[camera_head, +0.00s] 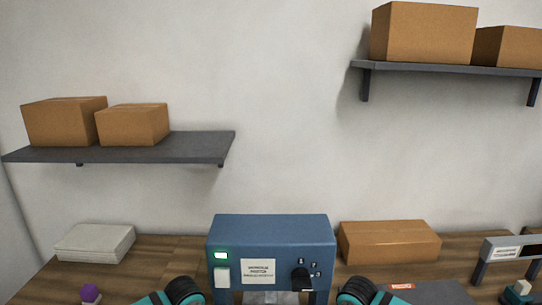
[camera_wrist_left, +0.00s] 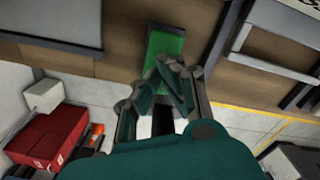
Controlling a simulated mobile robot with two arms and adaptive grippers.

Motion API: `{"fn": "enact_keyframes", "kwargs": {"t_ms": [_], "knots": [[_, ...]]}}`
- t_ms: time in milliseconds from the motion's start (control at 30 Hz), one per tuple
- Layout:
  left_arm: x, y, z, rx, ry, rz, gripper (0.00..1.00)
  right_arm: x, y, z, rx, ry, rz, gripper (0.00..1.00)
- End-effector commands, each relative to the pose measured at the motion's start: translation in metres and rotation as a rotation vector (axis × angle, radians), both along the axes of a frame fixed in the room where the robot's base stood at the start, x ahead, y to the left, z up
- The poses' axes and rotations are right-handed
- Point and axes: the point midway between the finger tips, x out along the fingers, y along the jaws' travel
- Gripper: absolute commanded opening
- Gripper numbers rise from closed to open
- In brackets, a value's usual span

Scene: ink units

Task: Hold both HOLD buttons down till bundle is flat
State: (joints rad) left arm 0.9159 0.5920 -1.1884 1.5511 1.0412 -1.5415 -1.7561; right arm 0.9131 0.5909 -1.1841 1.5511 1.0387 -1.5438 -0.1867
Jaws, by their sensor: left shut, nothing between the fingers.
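The blue machine (camera_head: 270,230) stands on the table in the head view, with a lit green lamp, a white switch and a black knob on its front. A pale thing (camera_head: 268,298) shows low in its front, cut off by the frame; I cannot tell if it is the bundle. My left gripper (camera_wrist_left: 176,72) is shut and empty in the left wrist view. Its fingertips overlap the near part of a green pad (camera_wrist_left: 163,42), possibly a HOLD button; contact is unclear. No other button is identifiable. My right gripper is out of view; only arm parts show.
A brown box (camera_head: 390,242) sits right of the machine and a stack of paper (camera_head: 95,243) left of it. A purple block (camera_head: 90,292) lies at the front left. The left wrist view shows a red box (camera_wrist_left: 48,138) and a white block (camera_wrist_left: 42,97).

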Motion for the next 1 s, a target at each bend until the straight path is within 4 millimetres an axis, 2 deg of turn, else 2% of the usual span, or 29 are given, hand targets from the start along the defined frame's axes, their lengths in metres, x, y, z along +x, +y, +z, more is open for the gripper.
{"fn": "enact_keyframes", "kwargs": {"t_ms": [433,1000], "knots": [[0.000,0.000,-0.001,0.000,0.000,0.000,0.00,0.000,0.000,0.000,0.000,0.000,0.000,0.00],[0.000,0.000,-0.018,0.000,0.001,0.000,0.00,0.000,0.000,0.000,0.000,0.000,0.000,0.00]]}}
